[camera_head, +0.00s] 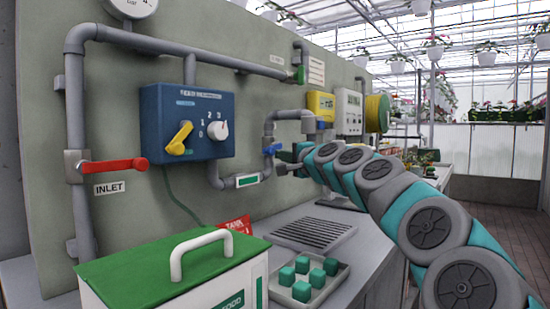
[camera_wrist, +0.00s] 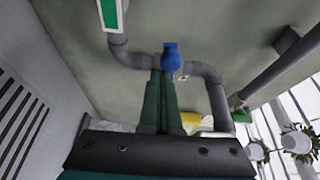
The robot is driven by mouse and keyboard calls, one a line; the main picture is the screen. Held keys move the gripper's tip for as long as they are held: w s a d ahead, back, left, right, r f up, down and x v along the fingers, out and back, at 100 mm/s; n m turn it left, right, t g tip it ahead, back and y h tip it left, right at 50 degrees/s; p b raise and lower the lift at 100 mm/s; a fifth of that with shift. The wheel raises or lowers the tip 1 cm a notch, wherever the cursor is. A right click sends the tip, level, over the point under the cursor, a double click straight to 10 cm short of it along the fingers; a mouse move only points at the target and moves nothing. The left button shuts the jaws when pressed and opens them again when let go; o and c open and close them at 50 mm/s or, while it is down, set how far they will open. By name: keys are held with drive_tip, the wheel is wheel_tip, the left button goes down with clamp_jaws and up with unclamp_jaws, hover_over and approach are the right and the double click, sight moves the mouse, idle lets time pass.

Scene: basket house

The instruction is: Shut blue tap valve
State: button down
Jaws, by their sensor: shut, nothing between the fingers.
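The blue tap valve (camera_head: 271,149) is a small blue handle on the grey pipe low on the panel, right of the control box. In the wrist view, the blue handle (camera_wrist: 171,58) stands out from the pipe near the picture's middle, just past my fingertips. My gripper (camera_head: 284,157) is shut and empty, just right of the valve in the head view. In the wrist view its dark green fingers (camera_wrist: 160,75) are together and point at the pipe by the handle. I cannot tell whether they touch the handle. The valve's lower part is partly hidden by the fingers.
A blue control box (camera_head: 188,122) with a yellow knob and a red lever (camera_head: 113,165) are on the panel to the left. A green-lidded box (camera_head: 170,269) and a tray of green cubes (camera_head: 311,284) stand on the counter.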

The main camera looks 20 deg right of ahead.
drive_tip(key=shift+s+a+r, duration=0.1)
drive_tip(key=shift+a+r, duration=0.2)
idle(0.4)
